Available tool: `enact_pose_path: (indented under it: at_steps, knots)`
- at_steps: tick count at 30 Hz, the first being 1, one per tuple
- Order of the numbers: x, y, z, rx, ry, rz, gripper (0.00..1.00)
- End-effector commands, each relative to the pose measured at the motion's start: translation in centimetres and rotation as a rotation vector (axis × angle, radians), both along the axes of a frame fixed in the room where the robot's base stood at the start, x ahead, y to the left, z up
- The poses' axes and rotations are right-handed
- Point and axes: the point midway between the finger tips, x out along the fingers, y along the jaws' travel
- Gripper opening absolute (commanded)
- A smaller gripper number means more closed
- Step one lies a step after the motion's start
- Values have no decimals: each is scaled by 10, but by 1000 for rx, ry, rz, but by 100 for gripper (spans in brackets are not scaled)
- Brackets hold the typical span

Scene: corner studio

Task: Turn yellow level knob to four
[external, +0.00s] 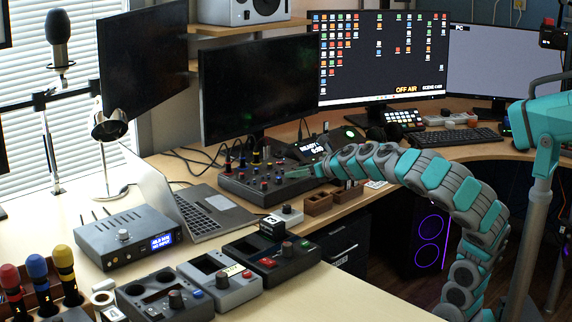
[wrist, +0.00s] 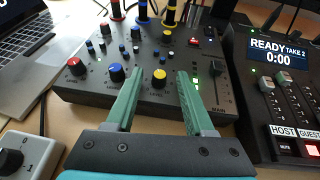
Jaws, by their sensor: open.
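The yellow level knob (wrist: 159,78) is on the front row of a dark mixer (wrist: 75,92), right of a blue knob (wrist: 117,73) and a red knob (wrist: 76,66). The mixer also shows in the external view (external: 240,187). My gripper (wrist: 159,76) is open, with green fingers pointing at the mixer. In the wrist view the yellow knob shows between the two fingertips with space on both sides. I cannot tell how far above the panel the tips are. The knob's pointer and scale are too small to read. In the external view my gripper (external: 302,172) reaches the mixer's right side.
A console with a "READY TAKE 2" display (wrist: 279,50) stands close right of the mixer. A laptop (wrist: 22,40) is at its left. A white box with a dark knob (wrist: 22,157) sits in front. Cable plugs (wrist: 170,14) stand up at the mixer's back.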

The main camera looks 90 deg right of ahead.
Motion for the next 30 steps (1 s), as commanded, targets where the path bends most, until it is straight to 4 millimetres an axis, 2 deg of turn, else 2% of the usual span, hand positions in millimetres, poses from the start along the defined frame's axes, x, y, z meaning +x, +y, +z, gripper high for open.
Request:
enact_pose_path:
  at_steps: [10, 12, 18, 24, 30]
  knots:
    - [-32, 26, 22, -5, -4, -1, 53]
    - [-30, 24, 40, -5, -2, -1, 53]
    - [-30, 23, 67, -3, -1, -1, 53]
    - [-29, 23, 82, -1, -1, -1, 53]
    - [-29, 24, 86, 0, 0, -1, 53]
